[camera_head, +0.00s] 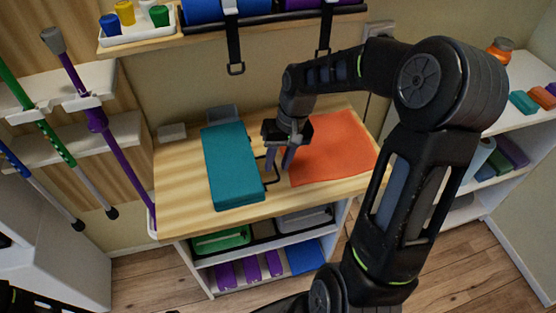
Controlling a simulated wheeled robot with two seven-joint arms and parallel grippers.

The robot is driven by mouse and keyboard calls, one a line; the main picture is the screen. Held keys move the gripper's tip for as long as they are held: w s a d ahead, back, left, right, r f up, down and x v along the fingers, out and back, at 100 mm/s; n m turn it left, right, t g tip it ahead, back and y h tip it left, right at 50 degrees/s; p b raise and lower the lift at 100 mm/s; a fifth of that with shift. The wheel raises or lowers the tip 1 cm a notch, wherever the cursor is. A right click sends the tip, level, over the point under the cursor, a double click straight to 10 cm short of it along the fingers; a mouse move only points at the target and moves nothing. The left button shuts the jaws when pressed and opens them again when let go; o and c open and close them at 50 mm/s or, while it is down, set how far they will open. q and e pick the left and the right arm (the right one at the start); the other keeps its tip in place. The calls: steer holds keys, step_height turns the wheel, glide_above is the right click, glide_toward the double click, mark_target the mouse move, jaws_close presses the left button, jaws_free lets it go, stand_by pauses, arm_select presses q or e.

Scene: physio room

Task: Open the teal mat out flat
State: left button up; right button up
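The teal mat (231,166) lies folded into a thick, narrow block on the left half of the wooden table. Its long side runs from back to front. My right gripper (279,168) is just right of the mat, over the gap between it and a flat orange mat. It points down with its two fingers apart, and nothing shows between them. A thin dark loop (272,181) lies beside the mat's right edge near the fingers; I cannot tell what it belongs to. My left gripper does not show; only a dark arm part is at the bottom left corner.
The orange mat (330,148) covers the table's right half. A grey box (223,114) and a small pale block (171,132) stand behind and left of the teal mat. Bare wooden tabletop (180,192) shows at left. Straps (235,50) hang from the shelf above.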

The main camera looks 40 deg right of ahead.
steer(key=shift+c, duration=0.4)
jaws_close()
stand_by(0.9)
